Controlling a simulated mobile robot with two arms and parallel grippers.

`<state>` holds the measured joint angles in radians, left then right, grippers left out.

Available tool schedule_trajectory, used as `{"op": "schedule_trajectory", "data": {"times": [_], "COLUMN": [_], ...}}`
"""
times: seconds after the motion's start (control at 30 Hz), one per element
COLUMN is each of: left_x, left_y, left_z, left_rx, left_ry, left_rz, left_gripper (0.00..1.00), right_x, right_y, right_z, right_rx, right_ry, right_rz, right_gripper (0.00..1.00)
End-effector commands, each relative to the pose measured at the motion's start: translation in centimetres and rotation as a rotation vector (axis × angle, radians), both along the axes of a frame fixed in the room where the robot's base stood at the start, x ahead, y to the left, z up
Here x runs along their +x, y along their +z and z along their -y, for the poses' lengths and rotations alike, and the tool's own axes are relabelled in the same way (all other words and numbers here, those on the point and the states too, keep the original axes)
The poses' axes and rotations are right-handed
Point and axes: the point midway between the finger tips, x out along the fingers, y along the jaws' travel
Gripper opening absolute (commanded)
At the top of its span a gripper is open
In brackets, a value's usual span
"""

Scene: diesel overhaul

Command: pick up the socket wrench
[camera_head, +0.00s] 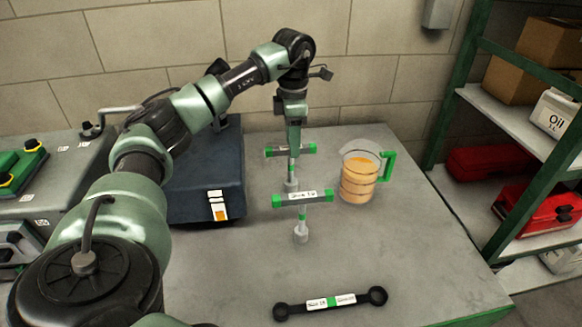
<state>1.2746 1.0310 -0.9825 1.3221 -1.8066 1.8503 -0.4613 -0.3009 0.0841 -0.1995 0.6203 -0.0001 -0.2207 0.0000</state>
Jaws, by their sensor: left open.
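Two T-handled socket wrenches with green-and-white handles stand upright on the grey table. The front socket wrench (303,198) has its socket end down on the table, clear of my gripper. The rear socket wrench (311,149) stands behind it, its lower shaft partly hidden by the front one. My left gripper (293,148) points straight down at the middle of the rear wrench's handle. It is open, and its fingers overlap the handle in view; I cannot tell whether they touch it. My right gripper is not in view.
A clear jug (359,185) of amber liquid stands right of the wrenches. A black double-ended wrench (331,302) lies at the table's front. A dark blue box (205,175) is at the left. The right side of the table (430,240) is clear. A green-framed shelf (520,115) stands beyond it.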

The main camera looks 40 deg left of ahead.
Motion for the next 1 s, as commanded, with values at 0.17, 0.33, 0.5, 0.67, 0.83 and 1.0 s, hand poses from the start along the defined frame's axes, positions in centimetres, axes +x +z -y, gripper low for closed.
{"op": "schedule_trajectory", "data": {"times": [0.17, 0.33, 0.5, 0.67, 0.83, 1.0], "left_x": [-0.4, -0.4, -0.4, -0.4, -0.4, -0.4], "left_y": [-2.2, -4.6, -5.4, -5.4, -5.3, -5.3], "left_z": [-0.3, -0.3, -0.3, -0.3, -0.3, -0.3], "left_rx": [0.002, 0.001, 0.001, 0.001, 0.001, 0.000], "left_ry": [0.001, 0.000, 0.000, 0.000, 0.000, 0.000], "left_rz": [-0.005, -0.003, 0.001, 0.001, 0.001, 0.000], "left_gripper": [0.44, 0.44, 0.44, 0.41, 0.00, 0.00], "right_x": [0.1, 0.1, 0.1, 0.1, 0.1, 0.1], "right_y": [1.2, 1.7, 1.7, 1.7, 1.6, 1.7], "right_z": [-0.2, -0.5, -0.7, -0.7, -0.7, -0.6], "right_rx": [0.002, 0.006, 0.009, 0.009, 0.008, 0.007], "right_ry": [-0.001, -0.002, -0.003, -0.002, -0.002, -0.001], "right_rz": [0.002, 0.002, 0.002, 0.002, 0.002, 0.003], "right_gripper": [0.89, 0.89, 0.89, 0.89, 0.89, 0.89]}}
